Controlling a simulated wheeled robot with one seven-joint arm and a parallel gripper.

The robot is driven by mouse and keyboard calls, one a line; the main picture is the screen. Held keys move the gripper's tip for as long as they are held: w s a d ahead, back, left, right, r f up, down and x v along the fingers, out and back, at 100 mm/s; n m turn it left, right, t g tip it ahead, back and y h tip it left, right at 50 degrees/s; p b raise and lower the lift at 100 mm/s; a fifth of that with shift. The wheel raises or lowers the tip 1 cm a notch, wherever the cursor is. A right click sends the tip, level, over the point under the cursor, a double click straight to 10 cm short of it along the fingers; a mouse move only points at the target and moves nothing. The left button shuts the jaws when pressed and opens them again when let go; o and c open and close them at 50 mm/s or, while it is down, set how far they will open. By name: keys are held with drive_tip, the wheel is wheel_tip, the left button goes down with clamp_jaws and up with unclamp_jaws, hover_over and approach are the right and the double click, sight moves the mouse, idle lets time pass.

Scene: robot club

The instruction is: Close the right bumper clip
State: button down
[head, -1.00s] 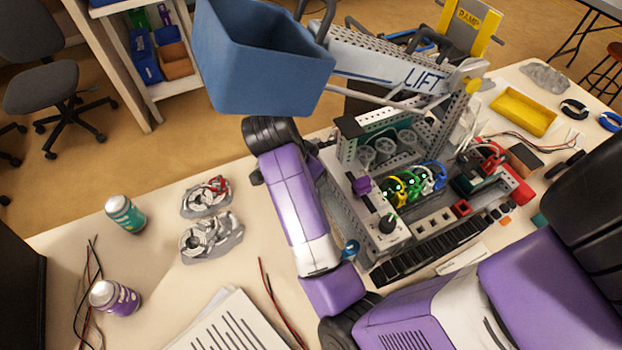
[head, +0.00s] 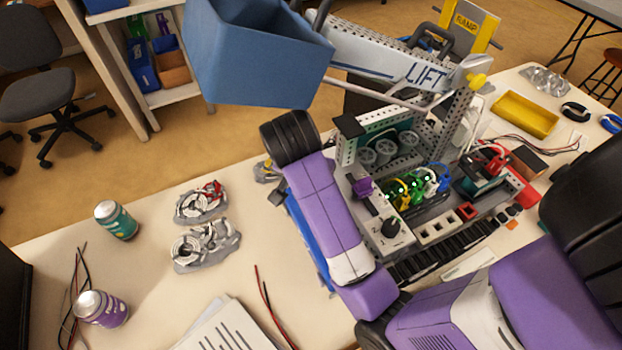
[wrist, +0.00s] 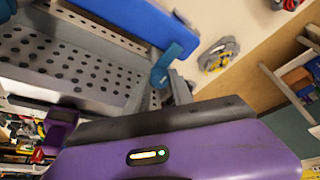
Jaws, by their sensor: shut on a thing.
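The competition robot stands on the table with its blue bumper (head: 308,240) along its left side, partly behind my arm in the head view. The bumper also shows in the wrist view (wrist: 155,22) as a blue bar along a perforated grey plate. A teal-blue clip lever (wrist: 172,65) stands tilted near the bumper's end. My gripper (wrist: 170,90) shows dark finger parts beyond its purple body, shut at the clip lever. The contact is partly hidden by the gripper body. In the head view my arm hides the clip and the fingers.
A blue bin (head: 258,60) and the LIFT arm (head: 400,70) overhang the robot's back. Wiring, a purple knob (head: 363,187) and a black control knob (head: 390,226) sit close to my arm.

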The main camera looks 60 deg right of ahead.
drive_tip(key=c, duration=1.4)
unclamp_jaws()
drive_tip(key=shift+r, duration=0.1)
drive_tip(key=shift+a+r+p, duration=0.25)
drive_tip(key=shift+r+p, duration=0.45)
drive_tip(key=shift+p, duration=0.3)
drive_tip(key=shift+a+r+p, duration=0.2)
drive_tip(key=shift+a+p, duration=0.1)
drive_tip(key=shift+p, duration=0.4)
drive_tip(key=shift+s+a+f+p, duration=0.15)
drive_tip(key=shift+s+a+p, duration=0.1)
drive_tip(key=shift+a+p, duration=0.6)
drive_tip(key=s+a+p, duration=0.2)
drive_tip(key=a+p, duration=0.1)
drive_tip(key=a, duration=0.6)
drive_tip(key=shift+a+f, duration=0.25)
drive_tip(key=shift+f, duration=0.05)
